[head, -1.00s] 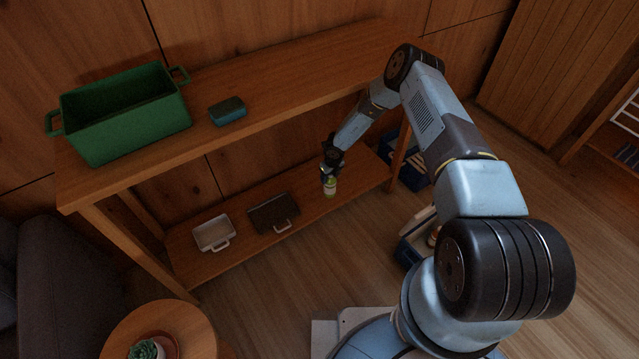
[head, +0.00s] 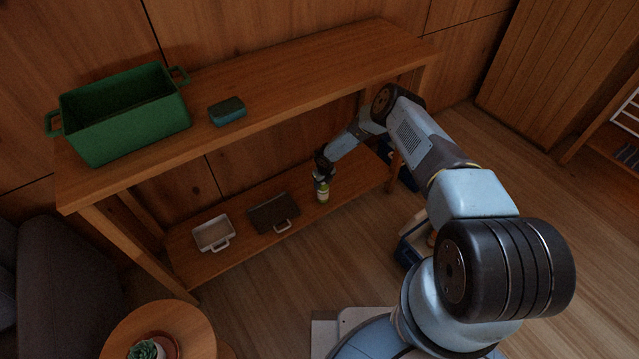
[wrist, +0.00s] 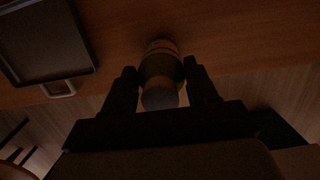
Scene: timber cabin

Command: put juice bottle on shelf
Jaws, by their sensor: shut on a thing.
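The juice bottle (head: 323,192) is small and yellow-green with a pale label band. It is upright at the front part of the lower shelf board (head: 350,185), right of the dark tray. My gripper (head: 322,175) is shut on its upper part from above. In the wrist view the bottle (wrist: 161,72) sits between the two dark fingers, its cap toward the camera. The wrist view is dark, and I cannot tell for certain whether the bottle's base touches the board.
On the lower board lie a dark tray (head: 272,214) and a white tray (head: 213,232). A round side table (head: 180,320) stands at front left.

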